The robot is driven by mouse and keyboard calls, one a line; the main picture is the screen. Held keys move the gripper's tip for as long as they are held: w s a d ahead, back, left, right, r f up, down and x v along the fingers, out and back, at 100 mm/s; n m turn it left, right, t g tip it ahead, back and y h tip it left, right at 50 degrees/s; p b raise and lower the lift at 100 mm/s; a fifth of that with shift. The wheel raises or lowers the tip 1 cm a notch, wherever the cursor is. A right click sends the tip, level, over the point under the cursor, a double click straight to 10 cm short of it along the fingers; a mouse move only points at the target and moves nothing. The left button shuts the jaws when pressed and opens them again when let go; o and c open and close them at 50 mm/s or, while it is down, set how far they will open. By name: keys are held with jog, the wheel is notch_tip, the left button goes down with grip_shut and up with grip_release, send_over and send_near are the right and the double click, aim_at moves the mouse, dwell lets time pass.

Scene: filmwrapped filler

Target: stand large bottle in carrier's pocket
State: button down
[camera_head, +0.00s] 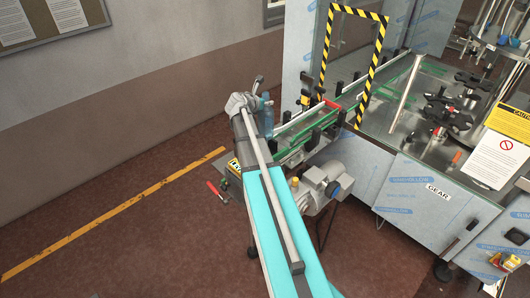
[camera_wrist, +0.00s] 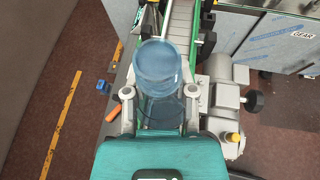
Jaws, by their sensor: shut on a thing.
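A large translucent blue bottle (camera_wrist: 157,65) is between the two fingers of my gripper (camera_wrist: 159,92) in the wrist view. The gripper is shut on it. One round end of the bottle faces the wrist camera, and its far end is hidden. In the head view the bottle (camera_head: 267,116) shows partly beside my gripper (camera_head: 246,103), at the near left end of the conveyor. Black upright pieces stand along the conveyor (camera_head: 300,138); I cannot tell which of them form the carrier's pocket. I cannot tell whether the bottle touches anything below it.
The conveyor runs through a black-and-yellow striped frame (camera_head: 375,62) to a steel machine (camera_head: 420,178) on the right. A grey motor (camera_head: 318,185) sits beside the conveyor's near end. An orange-handled tool (camera_wrist: 103,88) and a blue block (camera_wrist: 102,86) show left of my gripper. Open floor lies left.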

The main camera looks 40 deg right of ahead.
aim_at(266, 122)
jog(key=shift+f, duration=0.15)
notch_tip(266, 122, down, 6)
jog(key=b, duration=0.6)
jog(key=shift+f+b, duration=1.9)
jog(key=shift+b, duration=0.1)
jog(key=shift+f, duration=0.15)
jog(key=shift+c, duration=2.2)
grip_release()
jog(key=shift+r, duration=0.2)
